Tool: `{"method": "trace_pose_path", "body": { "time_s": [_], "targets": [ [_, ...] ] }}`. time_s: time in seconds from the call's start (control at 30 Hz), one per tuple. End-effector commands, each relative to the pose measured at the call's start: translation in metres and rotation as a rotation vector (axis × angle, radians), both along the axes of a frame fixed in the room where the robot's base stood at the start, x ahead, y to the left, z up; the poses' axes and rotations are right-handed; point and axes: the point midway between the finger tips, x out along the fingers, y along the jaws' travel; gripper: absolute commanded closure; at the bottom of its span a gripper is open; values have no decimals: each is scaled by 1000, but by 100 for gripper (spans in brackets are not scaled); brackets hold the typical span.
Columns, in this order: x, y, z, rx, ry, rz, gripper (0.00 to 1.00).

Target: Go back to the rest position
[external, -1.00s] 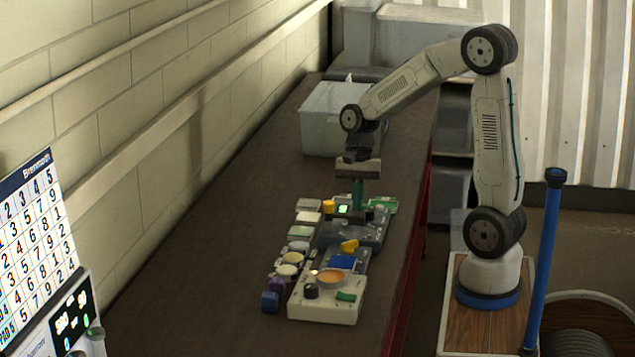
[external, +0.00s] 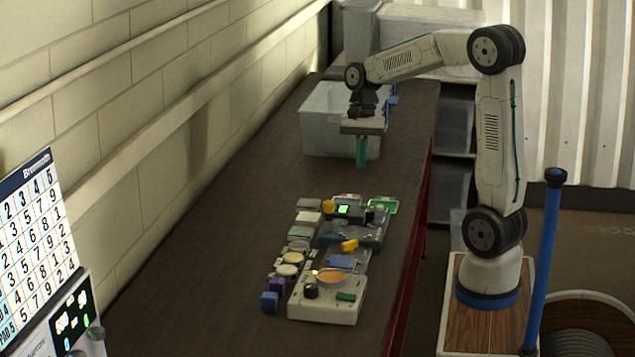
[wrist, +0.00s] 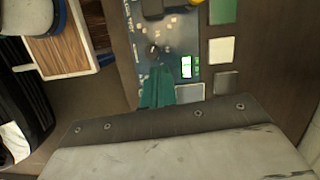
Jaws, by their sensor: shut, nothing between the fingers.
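My gripper (external: 361,152) points straight down above the dark bench, in front of the translucent bin. Its green fingers are together with nothing between them. They are well clear of the devices below. In the wrist view the green fingers (wrist: 157,90) show over a blue-grey device with a lit green display (wrist: 187,67). My arm reaches out to the left from its pedestal, with the forearm nearly level.
A blue-grey device (external: 352,232) with a lit display and a cream device with an orange dish (external: 331,277) stand on the bench (external: 215,260). Several small blocks and pads line their left side. The translucent bin (external: 318,125) stands behind. The bench's left part is clear.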

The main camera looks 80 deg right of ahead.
Motion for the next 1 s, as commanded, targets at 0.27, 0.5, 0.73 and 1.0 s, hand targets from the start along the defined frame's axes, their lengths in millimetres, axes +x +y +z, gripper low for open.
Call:
{"method": "trace_pose_path", "body": {
  "time_s": [0.27,0.5,0.73,1.0],
  "targets": [
    [0,-1,3,0,1,0,100],
    [0,-1,3,0,1,0,100],
    [0,-1,3,1,-7,30,100],
    [-40,31,-11,-23,-42,426,100]
  ]
}}
